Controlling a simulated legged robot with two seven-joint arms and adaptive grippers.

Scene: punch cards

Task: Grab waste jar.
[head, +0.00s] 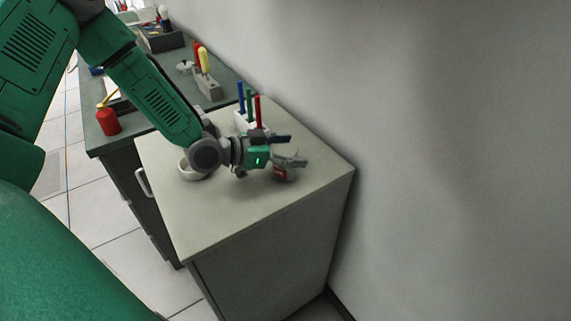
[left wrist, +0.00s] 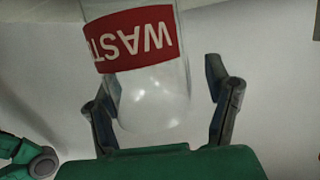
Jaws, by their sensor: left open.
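The waste jar (head: 283,174) is a clear jar with a red band, standing on the pale top of the near cabinet and partly hidden by my gripper. In the left wrist view the jar (left wrist: 150,95) appears large, with white "WAST" lettering upside down on its red label. My left gripper (head: 291,149) is open at the jar. In the left wrist view its two fingers (left wrist: 158,100) show on either side of the jar's clear part. I cannot tell whether either finger touches the glass.
A white bowl (head: 190,171) sits left of the jar, partly behind my wrist. A white block (head: 243,120) with blue, green and red rods stands behind the gripper. A red bottle (head: 108,122) stands on the darker counter. The wall (head: 430,150) is close on the right.

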